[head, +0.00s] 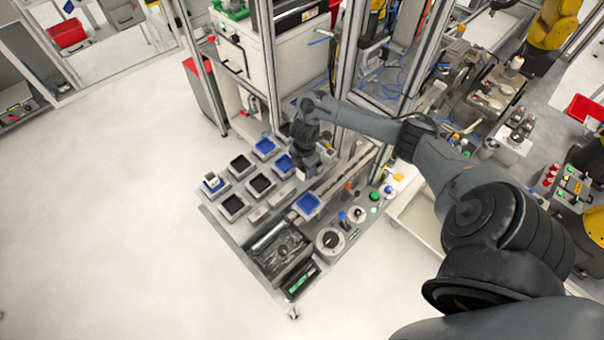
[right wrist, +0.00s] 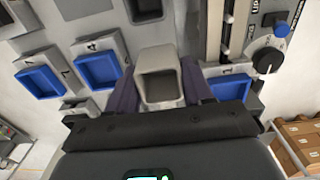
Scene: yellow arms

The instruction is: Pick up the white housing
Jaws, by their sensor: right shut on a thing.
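The white housing (right wrist: 160,84) is a pale, hollow, square-mouthed box in the middle of the right wrist view. My right gripper (right wrist: 161,78) is shut on it, with one dark finger against each side. I cannot tell whether the housing is clear of the surface below. In the head view my right gripper (head: 306,156) points down over the back of the workbench, beside the trays; the housing there is hard to make out. A similar pale part (head: 211,181) sits at the left end of the trays. My left gripper is not in view.
Blue and black trays (head: 260,184) stand in rows on the grey bench. A lone blue tray (head: 308,203) lies nearer the front, beside a panel with a dial (head: 330,240) and buttons. Metal frame posts (head: 268,60) rise behind. Open floor lies left.

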